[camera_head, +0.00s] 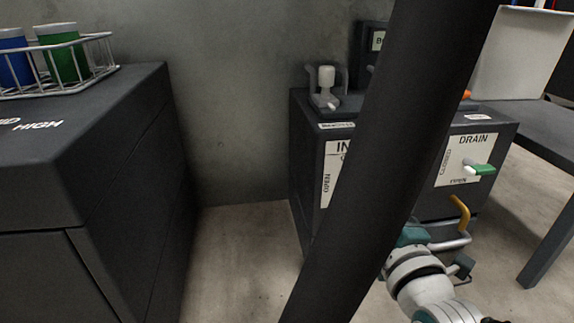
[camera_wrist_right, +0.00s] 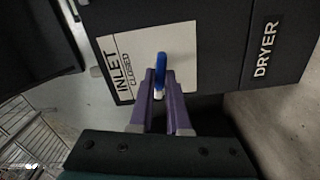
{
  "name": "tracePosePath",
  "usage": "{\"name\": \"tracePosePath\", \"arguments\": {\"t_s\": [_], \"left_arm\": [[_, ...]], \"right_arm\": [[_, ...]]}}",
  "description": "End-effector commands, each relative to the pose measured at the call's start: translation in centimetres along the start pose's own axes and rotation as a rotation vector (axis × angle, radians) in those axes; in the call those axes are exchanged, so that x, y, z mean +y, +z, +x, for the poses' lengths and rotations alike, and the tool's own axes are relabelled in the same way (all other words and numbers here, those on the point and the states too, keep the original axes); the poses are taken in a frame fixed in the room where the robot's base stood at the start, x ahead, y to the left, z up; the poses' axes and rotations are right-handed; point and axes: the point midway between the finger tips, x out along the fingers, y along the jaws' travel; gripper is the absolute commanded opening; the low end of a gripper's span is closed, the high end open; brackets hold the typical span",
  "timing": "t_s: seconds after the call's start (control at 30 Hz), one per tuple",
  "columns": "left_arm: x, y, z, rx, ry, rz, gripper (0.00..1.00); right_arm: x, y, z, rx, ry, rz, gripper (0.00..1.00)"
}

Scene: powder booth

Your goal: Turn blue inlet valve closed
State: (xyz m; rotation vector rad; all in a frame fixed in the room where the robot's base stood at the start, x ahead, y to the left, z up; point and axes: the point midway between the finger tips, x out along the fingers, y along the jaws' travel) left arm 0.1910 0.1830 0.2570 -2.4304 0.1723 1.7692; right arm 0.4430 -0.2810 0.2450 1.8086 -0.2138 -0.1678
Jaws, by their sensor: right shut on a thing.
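The blue inlet valve handle (camera_wrist_right: 161,63) shows in the right wrist view in front of a white panel (camera_wrist_right: 123,55) marked INLET and CLOSED. My right gripper (camera_wrist_right: 160,78) has its purple fingers shut on the handle. The handle lies roughly along the direction of the INLET lettering. In the head view, a dark slanted bar hides the handle and my right fingertips. My left gripper is not in view.
Right of the bar, a drain panel (camera_head: 455,152) carries a green handle (camera_head: 484,169); a yellow hooked handle (camera_head: 461,212) is below. A dark cabinet (camera_head: 85,140) at left bears a wire rack (camera_head: 100,65) with blue and green jars. Bare floor (camera_head: 245,250) lies between.

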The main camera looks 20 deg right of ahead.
Motion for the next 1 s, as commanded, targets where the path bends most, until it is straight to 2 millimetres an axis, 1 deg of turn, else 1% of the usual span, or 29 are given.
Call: {"name": "tracePosePath", "arguments": {"t_s": [1.0], "left_arm": [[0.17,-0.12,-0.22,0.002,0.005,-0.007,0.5]], "right_arm": [[0.31,-0.13,0.11,0.008,0.007,0.958,0.0]]}}
